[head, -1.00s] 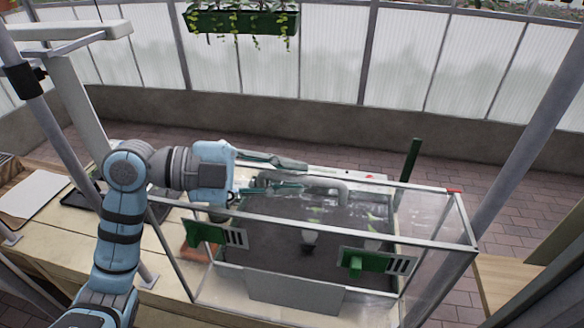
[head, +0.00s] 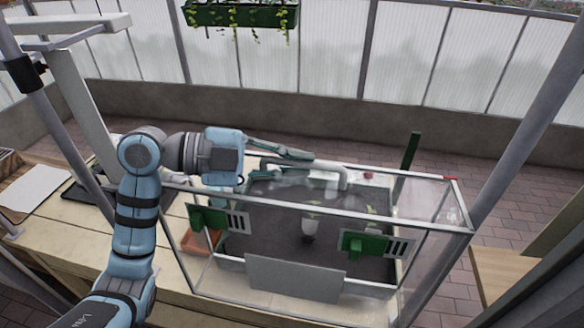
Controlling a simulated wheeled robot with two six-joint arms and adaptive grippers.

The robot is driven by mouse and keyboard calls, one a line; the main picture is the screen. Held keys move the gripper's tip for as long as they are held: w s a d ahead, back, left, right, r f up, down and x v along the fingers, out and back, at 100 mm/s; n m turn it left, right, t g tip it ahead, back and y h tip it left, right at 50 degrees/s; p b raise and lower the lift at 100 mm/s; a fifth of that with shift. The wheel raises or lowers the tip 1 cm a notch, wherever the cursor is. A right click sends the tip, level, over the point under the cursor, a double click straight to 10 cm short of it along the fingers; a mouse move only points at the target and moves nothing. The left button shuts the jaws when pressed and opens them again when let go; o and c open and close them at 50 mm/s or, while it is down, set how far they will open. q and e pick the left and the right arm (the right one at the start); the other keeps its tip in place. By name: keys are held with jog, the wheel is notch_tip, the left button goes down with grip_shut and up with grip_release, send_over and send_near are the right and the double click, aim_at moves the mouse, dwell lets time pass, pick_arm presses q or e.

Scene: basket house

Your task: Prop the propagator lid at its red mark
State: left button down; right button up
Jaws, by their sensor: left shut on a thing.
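The propagator (head: 330,215) is a clear box with a pale metal frame, standing on the wooden bench. My left gripper (head: 312,160) reaches in from the left above its back half and is shut on the grey bent handle (head: 338,168) of the lid. The clear lid is hard to make out, so its exact tilt cannot be told. One red mark (head: 450,178) is on the frame at the back right corner. A smaller red spot (head: 369,175) shows right of the handle. A dark green upright bar (head: 408,165) stands at the back right. My right gripper is not in view.
Green slotted vents (head: 208,218) (head: 365,244) sit on the box front. A grey panel (head: 295,278) leans at the lower front. A terracotta tray (head: 200,242) is at the left. Grey poles flank the bench, and a planter (head: 240,14) hangs behind.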

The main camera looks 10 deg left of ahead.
pick_arm(q)
jog(key=w+n+g, duration=0.1)
jog(key=w+n, duration=0.1)
jog(key=w, duration=1.2)
jog(key=shift+f+n+g+y, duration=0.3)
jog(key=shift+f+g, duration=0.1)
jog(key=c, duration=1.9)
grip_release()
jog(key=v, duration=1.2)
jog(key=shift+a, duration=0.1)
